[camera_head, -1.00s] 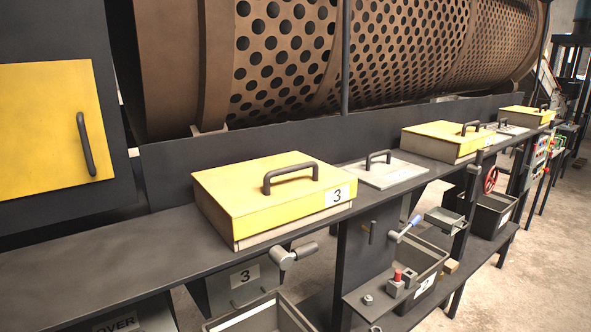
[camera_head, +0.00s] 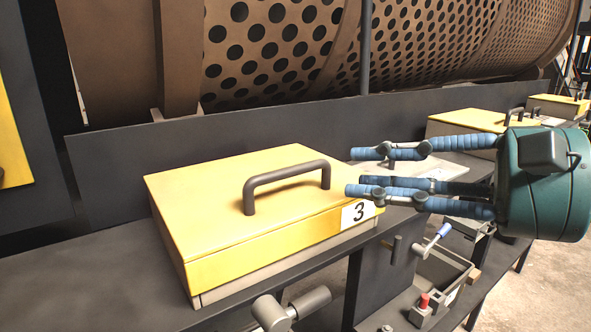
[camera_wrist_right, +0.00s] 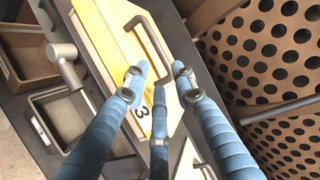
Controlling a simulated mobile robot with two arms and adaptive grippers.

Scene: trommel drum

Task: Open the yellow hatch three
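The yellow hatch three (camera_head: 240,200) lies closed on the dark bench, with a white "3" label on its right front corner. Its dark bar handle (camera_head: 286,178) stands on the lid. My right gripper (camera_head: 355,173) has come in from the right, with blue-wrapped fingers spread open and pointing left at the handle. The fingertips are close to the hatch's right end and hold nothing. In the right wrist view the hatch (camera_wrist_right: 118,50) and handle (camera_wrist_right: 149,38) lie just beyond the open fingers. My left gripper is not in view.
A grey flat lid (camera_head: 445,168) lies right of the hatch, partly behind my fingers. Another yellow hatch (camera_head: 465,122) is farther right. A grey lever (camera_head: 290,308) sticks out below the hatch front. The perforated drum (camera_head: 280,50) stands behind a dark wall. The bench left is clear.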

